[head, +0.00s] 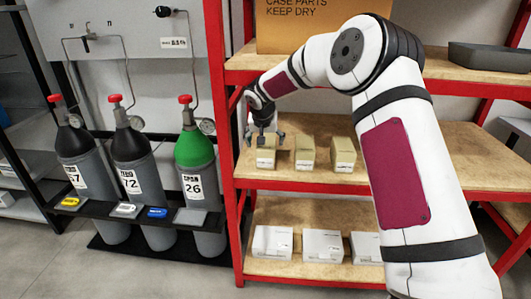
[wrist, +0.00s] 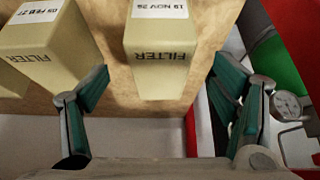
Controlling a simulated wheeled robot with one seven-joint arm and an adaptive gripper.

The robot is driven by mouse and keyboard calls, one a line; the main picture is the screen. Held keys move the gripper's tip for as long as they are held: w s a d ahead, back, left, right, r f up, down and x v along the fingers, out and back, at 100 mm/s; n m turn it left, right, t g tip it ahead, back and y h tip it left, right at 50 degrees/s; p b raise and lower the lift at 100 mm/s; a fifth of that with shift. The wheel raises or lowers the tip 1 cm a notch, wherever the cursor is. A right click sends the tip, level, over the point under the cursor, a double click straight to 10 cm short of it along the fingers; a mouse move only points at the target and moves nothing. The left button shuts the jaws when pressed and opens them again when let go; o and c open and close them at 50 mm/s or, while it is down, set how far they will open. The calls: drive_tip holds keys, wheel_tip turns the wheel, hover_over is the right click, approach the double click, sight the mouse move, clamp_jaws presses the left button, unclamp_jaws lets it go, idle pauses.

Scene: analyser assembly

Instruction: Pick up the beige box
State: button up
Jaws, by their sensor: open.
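Several beige boxes stand on the middle wooden shelf. The leftmost beige box (head: 265,159) is right below my gripper (head: 264,138) in the head view. In the wrist view this beige box (wrist: 160,55) reads FILTER and 19 NOV 26, upside down. My open gripper (wrist: 163,80) has one finger to each side of its near end, with gaps on both sides. The middle beige box (head: 305,155) also shows in the wrist view (wrist: 45,45), close to the left finger, dated 05 FEB 27. A third beige box (head: 343,154) stands to its right.
A red upright (head: 223,150) borders the shelf close by on the left. White boxes (head: 273,242) stand on the lower shelf (head: 290,212). A large cardboard box (head: 320,22) is on the upper shelf. Gas cylinders (head: 196,165) stand left of the rack.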

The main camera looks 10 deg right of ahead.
drive_tip(key=b+x, duration=0.1)
drive_tip(key=x, duration=0.7)
drive_tip(key=shift+w+d+f, duration=0.1)
drive_tip(key=shift+w+f, duration=0.1)
drive_tip(key=shift+w, duration=0.05)
drive_tip(key=c, duration=1.5)
